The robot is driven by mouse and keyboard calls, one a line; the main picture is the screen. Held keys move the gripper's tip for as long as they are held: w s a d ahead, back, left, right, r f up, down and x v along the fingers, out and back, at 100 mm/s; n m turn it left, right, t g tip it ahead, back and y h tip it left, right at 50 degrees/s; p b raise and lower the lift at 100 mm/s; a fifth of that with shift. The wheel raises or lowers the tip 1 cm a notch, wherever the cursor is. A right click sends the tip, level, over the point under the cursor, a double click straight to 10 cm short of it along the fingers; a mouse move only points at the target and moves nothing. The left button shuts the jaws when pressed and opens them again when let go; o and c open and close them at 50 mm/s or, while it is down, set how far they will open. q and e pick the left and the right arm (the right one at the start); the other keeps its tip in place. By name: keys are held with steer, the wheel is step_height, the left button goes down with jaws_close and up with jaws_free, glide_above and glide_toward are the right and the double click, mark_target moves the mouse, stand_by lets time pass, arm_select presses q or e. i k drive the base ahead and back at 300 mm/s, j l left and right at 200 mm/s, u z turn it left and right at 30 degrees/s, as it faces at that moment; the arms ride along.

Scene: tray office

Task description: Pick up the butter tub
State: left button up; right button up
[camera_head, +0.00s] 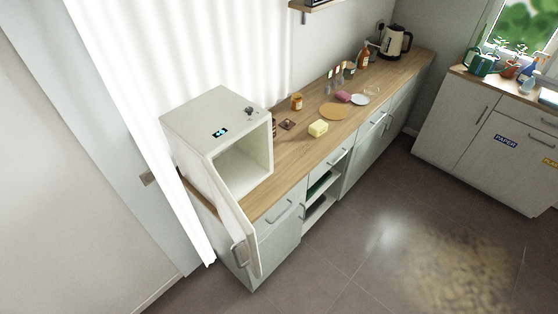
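The butter tub (318,128) looks like a small pale-yellow block-shaped container. It sits on the wooden counter (300,155), close to the front edge and to the right of the microwave. Nothing covers it. It is small in the view, so details of its lid cannot be told. Neither of my grippers shows in the head view.
A white microwave (215,118) stands on the counter's near end with its door (232,215) swung open past the front edge. Near the tub are a jar (297,101), a round board (333,112), a pink item (343,96) and a plate (360,99). A kettle (394,42) stands far back. The floor (380,220) is clear.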

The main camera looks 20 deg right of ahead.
mark_target(319, 127)
steer(key=i+l, duration=0.15)
steer(key=l, duration=0.25)
steer(key=i+l+u, duration=0.1)
steer(key=l, duration=0.35)
steer(key=i+l, duration=0.15)
steer(key=l, duration=0.3)
